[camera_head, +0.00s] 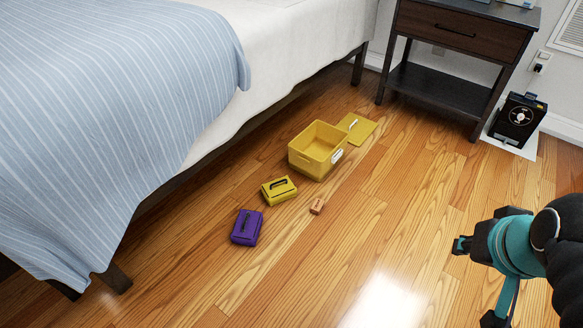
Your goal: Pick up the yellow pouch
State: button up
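The yellow pouch (279,190) lies flat on the wooden floor beside the bed. It has a black handle shape on top. My gripper (477,283) is at the lower right of the picture, well to the right of the pouch and apart from it. Its two dark fingertips are spread wide with nothing visible between them. Part of my arm is cut off by the right edge.
A purple pouch (247,227) lies just left and nearer. An open yellow box (309,165) stands behind the yellow pouch, with its lid (363,131) beside it. A small orange block (317,207) lies to the right.

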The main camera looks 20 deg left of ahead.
aim_at(276, 191)
jog(key=i, duration=3.25)
jog(key=u, duration=4.95)
